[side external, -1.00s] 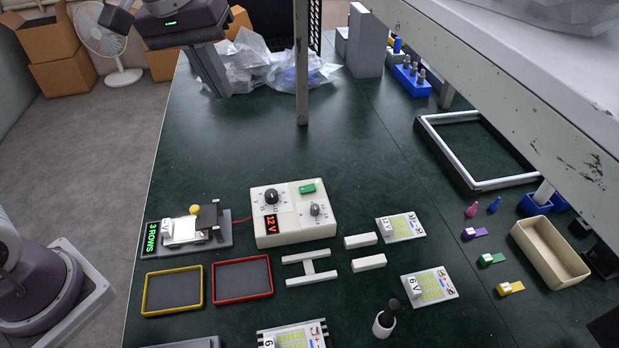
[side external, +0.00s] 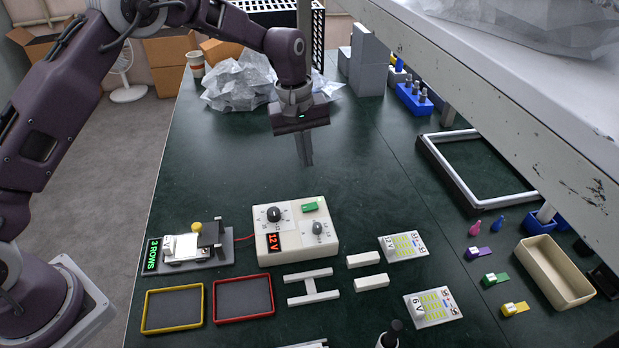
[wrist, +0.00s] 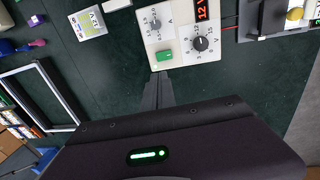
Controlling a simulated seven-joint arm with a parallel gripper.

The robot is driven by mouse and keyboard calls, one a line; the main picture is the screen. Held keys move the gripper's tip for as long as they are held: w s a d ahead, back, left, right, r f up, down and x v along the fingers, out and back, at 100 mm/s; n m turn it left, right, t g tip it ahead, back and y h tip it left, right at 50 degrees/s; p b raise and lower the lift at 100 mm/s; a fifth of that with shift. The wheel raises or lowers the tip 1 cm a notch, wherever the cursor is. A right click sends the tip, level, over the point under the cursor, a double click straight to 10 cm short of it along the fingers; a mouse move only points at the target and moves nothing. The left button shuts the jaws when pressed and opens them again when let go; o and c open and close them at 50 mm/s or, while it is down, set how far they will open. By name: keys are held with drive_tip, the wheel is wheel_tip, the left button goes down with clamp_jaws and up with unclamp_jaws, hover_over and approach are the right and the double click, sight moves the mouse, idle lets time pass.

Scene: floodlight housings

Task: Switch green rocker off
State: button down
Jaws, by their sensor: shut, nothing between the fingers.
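The green rocker (side external: 310,207) sits on the top face of a cream power supply box (side external: 290,249), near its far right corner. The box also carries two dark knobs and a red display reading 12 V. In the wrist view the green rocker (wrist: 165,56) lies just beyond my fingertips. My gripper (side external: 306,163) is shut and empty, pointing down behind the box and apart from it. Its closed fingers show in the wrist view (wrist: 158,80). I cannot tell which way the rocker is tilted.
A fixture with a 3 ROWS display (side external: 152,256) stands left of the box, joined by a red wire. Yellow (side external: 173,310) and red (side external: 243,298) trays lie in front. LED boards (side external: 404,246) lie right. A metal shelf overhangs the right side. The table behind the box is mostly clear.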

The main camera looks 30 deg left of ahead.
sight(306, 207)
drive_tip(key=f, duration=0.8)
drive_tip(key=w+d+f, duration=0.1)
drive_tip(key=f, duration=0.3)
drive_tip(key=shift+f, duration=0.35)
drive_tip(key=shift+d+f, duration=0.15)
drive_tip(key=shift+f, duration=0.2)
drive_tip(key=shift+s, duration=0.1)
drive_tip(key=shift+s+a, duration=0.55)
drive_tip(key=shift+a, duration=0.15)
drive_tip(key=shift+r, duration=0.1)
